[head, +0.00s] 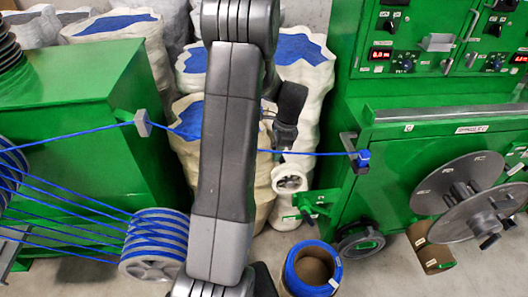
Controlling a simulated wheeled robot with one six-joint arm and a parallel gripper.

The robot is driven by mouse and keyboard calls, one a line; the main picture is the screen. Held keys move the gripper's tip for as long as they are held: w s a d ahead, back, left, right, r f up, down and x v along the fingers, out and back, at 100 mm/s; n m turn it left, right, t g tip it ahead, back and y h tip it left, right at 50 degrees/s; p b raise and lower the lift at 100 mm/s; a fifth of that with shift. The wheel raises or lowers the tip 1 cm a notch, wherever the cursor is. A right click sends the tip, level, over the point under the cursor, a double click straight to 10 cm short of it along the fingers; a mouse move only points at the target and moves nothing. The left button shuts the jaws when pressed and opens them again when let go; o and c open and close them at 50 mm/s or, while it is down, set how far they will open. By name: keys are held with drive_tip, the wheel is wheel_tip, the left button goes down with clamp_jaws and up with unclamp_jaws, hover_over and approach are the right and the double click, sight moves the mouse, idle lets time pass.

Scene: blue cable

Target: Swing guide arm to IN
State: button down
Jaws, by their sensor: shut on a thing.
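My gripper (283,142) is dark and partly hidden behind my own arm. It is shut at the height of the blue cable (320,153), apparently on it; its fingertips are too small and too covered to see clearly. The cable runs from the left machine through a grey guide block (142,123), passes behind my arm, and reaches a small grey bracket with a blue piece (362,158) on the right green machine. This bracket may be the guide arm, but I cannot tell for certain. A short green lever (305,207) sticks out left, lower on that machine. No IN mark is readable.
Large white sacks with blue contents (301,50) stand behind my arm. A blue-striped drum (155,240) is at lower left. A blue cable coil (310,268) lies on the floor. Grey reel discs (458,182) project from the right green machine (395,127).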

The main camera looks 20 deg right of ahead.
drive_tip(key=s+d+r+y+p, duration=0.1)
drive_tip(key=d+y, duration=0.1)
drive_tip(key=d, duration=0.4)
drive_tip(key=s+d+r+t+y+p, duration=0.1)
drive_tip(key=s+d+y+p, duration=0.1)
drive_tip(key=d, duration=0.4)
drive_tip(key=shift+d+r+p, duration=0.3)
drive_tip(key=shift+s, duration=0.15)
drive_tip(key=c, duration=1.6)
unclamp_jaws()
drive_tip(key=shift+d, duration=0.15)
drive_tip(key=shift+o, duration=1.4)
drive_tip(key=shift+s+d, duration=0.1)
drive_tip(key=shift+d, duration=0.05)
drive_tip(key=b+v, duration=0.2)
drive_tip(key=v, duration=1.1)
drive_tip(key=shift+d+r, duration=0.15)
drive_tip(key=shift+r, duration=0.1)
drive_tip(key=shift+f, duration=0.1)
